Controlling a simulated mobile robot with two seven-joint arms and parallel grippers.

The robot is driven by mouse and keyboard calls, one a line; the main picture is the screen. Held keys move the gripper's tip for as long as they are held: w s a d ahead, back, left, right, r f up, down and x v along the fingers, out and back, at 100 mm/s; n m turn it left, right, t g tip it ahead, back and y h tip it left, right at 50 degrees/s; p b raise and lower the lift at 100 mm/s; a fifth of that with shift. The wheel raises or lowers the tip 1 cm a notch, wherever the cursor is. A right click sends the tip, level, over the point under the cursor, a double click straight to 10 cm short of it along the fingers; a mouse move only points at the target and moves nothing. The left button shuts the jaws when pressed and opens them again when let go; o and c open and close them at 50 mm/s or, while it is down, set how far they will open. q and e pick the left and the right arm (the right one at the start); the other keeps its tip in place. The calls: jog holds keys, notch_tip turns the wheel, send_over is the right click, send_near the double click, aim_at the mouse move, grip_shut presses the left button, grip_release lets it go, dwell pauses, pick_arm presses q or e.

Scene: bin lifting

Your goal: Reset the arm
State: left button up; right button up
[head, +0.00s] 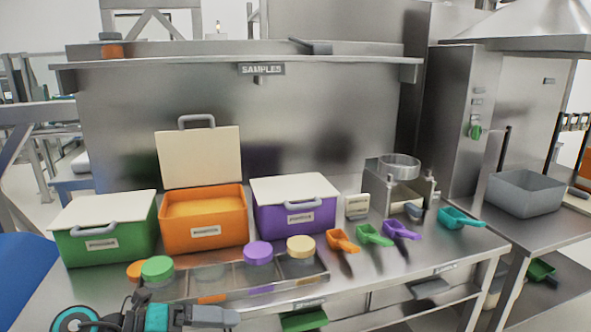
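Part of my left arm shows at the bottom left edge, with black and teal links. Its grey end, which looks like my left gripper (215,317), points right, in front of the steel table's front edge. It is apart from the bins, and I cannot make out whether its fingers are open. My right arm and gripper are not in view. Behind stand a shut green bin (108,245), an open orange bin (218,238) with its cream lid (200,157) raised, and a shut purple bin (293,222).
Orange, green, purple and teal scoops (461,217) lie on the right. A scale-like device (400,180) stands behind them. A grey tub (525,193) sits far right.

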pick_arm(q)
jog(key=s+a+f+n+t+y, duration=0.1)
jog(key=s+f+n+t+y, duration=0.2)
jog(key=f+n, duration=0.7)
jog(key=s+a+f+n+t+y, duration=0.2)
jog(key=s+f+n+y, duration=0.5)
jog(key=n, duration=1.3)
jog(key=s+f+t, duration=0.1)
jog(key=s+f, duration=0.2)
jog(key=shift+y, duration=0.3)
